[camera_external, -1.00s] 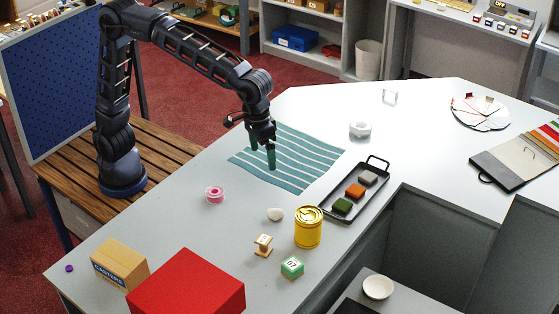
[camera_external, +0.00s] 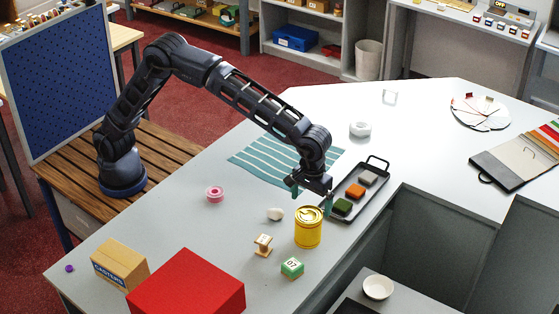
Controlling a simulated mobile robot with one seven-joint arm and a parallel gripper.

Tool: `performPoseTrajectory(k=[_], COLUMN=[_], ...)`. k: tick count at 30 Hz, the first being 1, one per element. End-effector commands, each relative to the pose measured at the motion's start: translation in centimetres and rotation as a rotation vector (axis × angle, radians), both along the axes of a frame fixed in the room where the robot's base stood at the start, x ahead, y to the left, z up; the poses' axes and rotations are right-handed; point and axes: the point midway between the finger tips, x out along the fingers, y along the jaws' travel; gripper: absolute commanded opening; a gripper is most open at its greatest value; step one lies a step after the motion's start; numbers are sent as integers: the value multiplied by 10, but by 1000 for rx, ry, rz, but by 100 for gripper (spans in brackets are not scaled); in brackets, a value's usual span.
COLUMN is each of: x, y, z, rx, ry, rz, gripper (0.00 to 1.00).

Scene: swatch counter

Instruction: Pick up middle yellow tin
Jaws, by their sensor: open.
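The yellow tin (camera_external: 308,230) stands upright on the pale counter, right of a small white lump; it is the only yellow tin I can make out. My gripper (camera_external: 311,199) is open just above and behind the tin's top. Its green-tipped fingers point down, one toward the tin's left and one toward its right. The fingers look empty, and I cannot tell whether either touches the tin.
A black tray (camera_external: 377,190) with green, orange and grey blocks lies close to the right of my gripper. A striped cloth (camera_external: 262,156) lies behind.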

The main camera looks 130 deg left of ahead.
Motion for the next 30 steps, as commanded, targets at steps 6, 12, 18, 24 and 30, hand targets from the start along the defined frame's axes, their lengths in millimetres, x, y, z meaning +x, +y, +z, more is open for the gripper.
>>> performPoseTrajectory(k=[6, 12, 18, 24, 30], x=[-1, 0, 0, 0, 0], y=[0, -2, -8, -9, -9], z=[-32, -43, -66, -88, -90], rx=[0, 0, 0, 0, 0], ry=[2, 0, 2, 1, 0], rz=[0, -1, -2, -2, -2], gripper=[99, 99, 99, 99, 99])
